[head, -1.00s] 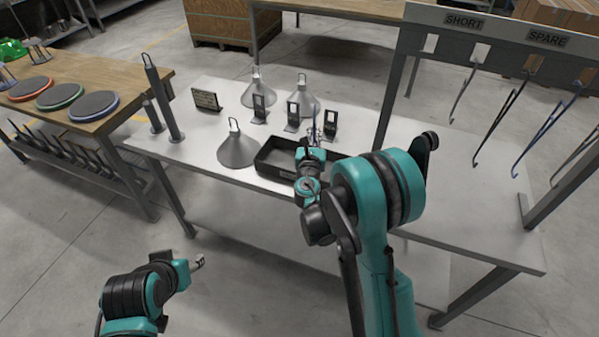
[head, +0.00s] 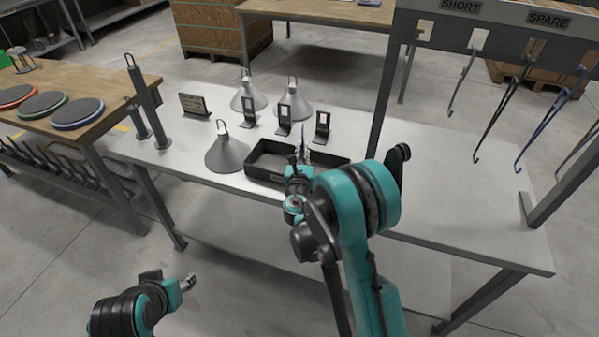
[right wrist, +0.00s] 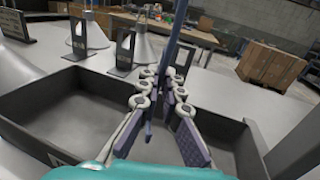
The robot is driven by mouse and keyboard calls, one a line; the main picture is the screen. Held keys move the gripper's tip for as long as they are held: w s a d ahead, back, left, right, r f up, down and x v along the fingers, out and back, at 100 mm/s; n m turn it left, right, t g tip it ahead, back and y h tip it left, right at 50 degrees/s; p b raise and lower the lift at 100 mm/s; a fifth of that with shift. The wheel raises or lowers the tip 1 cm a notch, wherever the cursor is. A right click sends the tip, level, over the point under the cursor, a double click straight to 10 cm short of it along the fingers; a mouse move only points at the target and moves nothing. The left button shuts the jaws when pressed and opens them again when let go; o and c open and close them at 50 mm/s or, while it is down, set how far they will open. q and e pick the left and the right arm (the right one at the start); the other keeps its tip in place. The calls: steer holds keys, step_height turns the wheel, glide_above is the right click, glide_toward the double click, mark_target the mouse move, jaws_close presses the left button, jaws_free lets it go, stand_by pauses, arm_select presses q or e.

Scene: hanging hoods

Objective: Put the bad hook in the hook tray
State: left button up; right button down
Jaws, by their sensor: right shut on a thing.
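The hook tray (head: 252,172) is a black open box with a label on its front, on the white table. My right gripper (head: 303,158) is over the tray, between its side walls. It also shows in the right wrist view (right wrist: 166,84), shut on a thin blue hook (right wrist: 178,32) that rises from between the fingertips. The hook's lower part is hidden by the fingers. The tray floor (right wrist: 85,105) that shows is bare. My left gripper (head: 188,283) is low at the left, away from the table; its jaws are too small to read.
Grey cone hoods (head: 227,153) and black upright holders (head: 283,120) stand beside and behind the tray. A rack (head: 500,14) marked SHORT and SPARE holds several hanging hooks (head: 545,122) at the right. The table between tray and rack is partly clear, partly hidden by my right arm.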

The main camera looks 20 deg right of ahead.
steer(key=c, duration=1.6)
jaws_free()
steer(key=shift+c, duration=0.2)
steer(key=shift+s, duration=0.15)
steer(key=v, duration=0.7)
steer(key=shift+s+a, duration=0.1)
steer(key=shift+s, duration=0.05)
